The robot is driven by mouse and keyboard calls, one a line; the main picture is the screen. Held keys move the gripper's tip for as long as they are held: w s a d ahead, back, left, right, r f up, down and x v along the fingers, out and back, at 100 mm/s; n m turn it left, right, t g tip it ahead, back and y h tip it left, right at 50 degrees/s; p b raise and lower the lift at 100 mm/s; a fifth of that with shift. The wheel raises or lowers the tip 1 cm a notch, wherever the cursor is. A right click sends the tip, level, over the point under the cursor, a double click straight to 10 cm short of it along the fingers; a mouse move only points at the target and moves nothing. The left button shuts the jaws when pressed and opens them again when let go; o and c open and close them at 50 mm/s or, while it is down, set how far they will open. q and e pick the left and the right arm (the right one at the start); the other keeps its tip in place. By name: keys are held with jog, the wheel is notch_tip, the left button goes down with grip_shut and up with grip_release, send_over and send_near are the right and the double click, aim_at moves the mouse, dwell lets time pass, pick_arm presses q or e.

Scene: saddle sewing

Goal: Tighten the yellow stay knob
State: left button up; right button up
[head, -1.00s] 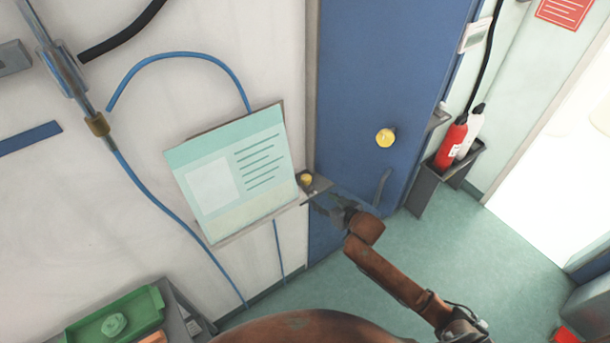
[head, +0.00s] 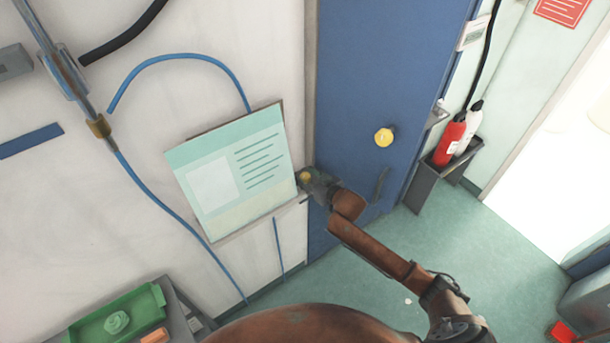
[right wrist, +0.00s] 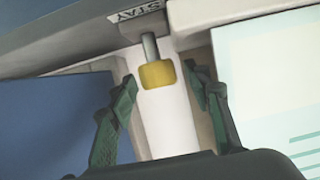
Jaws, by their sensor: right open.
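The yellow stay knob (right wrist: 158,74) sits on a short grey shaft below a bracket marked STAY (right wrist: 140,15) in the right wrist view. In the head view the knob (head: 305,176) shows small at the edge of the blue door, beside the teal poster. My right gripper (right wrist: 168,90) is open, with one green finger on each side of the knob and a visible gap to each. In the head view my right gripper (head: 312,180) is at the knob and partly covers the bracket. My left gripper is not in view.
A second yellow knob (head: 384,137) is on the blue door (head: 350,80). The poster board (head: 232,172) is close to the left of my right gripper. A red extinguisher (head: 450,140) stands at the right. A green tray (head: 118,315) is at lower left. The floor (head: 480,260) is mostly clear.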

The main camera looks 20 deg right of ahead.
jog(key=shift+w, duration=0.1)
jog(key=shift+c, duration=0.4)
jog(key=c, duration=1.1)
jog(key=shift+a, duration=0.15)
jog(key=shift+m+h, duration=0.7)
jog(key=shift+m+t+h, duration=0.4)
jog(key=shift+m+h, duration=0.5)
jog(key=shift+h, duration=0.2)
jog(key=o, duration=1.2)
jog(key=shift+f, duration=0.1)
